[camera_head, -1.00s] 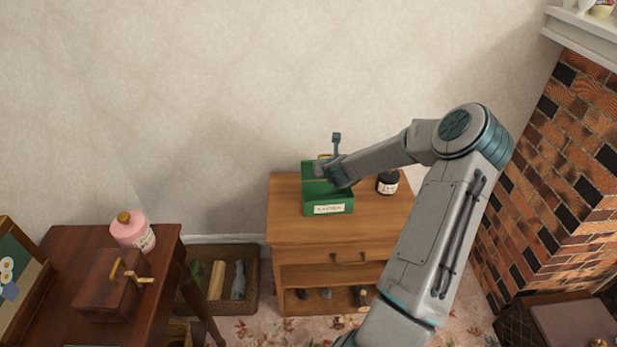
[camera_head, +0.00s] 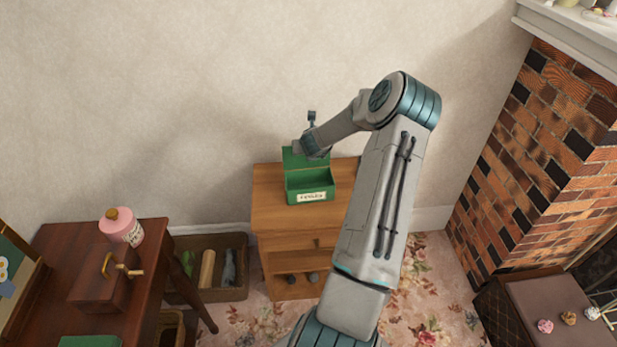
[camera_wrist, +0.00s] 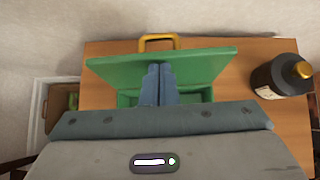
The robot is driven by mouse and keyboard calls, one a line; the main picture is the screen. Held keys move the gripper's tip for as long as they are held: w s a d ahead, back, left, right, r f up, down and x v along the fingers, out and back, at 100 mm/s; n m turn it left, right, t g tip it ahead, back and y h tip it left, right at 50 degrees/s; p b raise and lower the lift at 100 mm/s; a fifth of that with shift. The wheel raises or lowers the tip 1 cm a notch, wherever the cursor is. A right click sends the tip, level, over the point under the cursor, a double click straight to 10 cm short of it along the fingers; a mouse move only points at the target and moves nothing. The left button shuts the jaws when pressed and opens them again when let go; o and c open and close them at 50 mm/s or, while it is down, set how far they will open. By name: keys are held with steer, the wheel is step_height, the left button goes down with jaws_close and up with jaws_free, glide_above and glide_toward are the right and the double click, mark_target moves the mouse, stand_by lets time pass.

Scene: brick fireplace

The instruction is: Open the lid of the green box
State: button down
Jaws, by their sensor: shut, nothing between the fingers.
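The green box (camera_head: 311,197) with a white front label stands on the small wooden cabinet. Its lid (camera_head: 292,158) is tilted up at the back, and the dark inside of the box shows. In the wrist view, the lid (camera_wrist: 112,70) has a yellow handle (camera_wrist: 158,38) along its far edge. My gripper (camera_head: 303,146) is over the back of the box by the lid. In the wrist view, its fingers (camera_wrist: 159,70) are together with nothing held, against or just in front of the lid's inner face. Exact contact is hard to tell.
A dark bottle (camera_wrist: 282,75) with a gold cap stands right of the box. The wooden cabinet top (camera_head: 268,215) is clear left of the box. A dark table (camera_head: 55,245) with a pink bottle (camera_head: 121,227) is at left. The brick fireplace (camera_head: 545,150) is at right.

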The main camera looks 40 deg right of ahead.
steer(key=shift+a, duration=0.1)
steer(key=b+v, duration=0.3)
steer(key=v, duration=1)
steer(key=shift+s+a+f, duration=0.15)
steer(key=shift+s+f, duration=0.25)
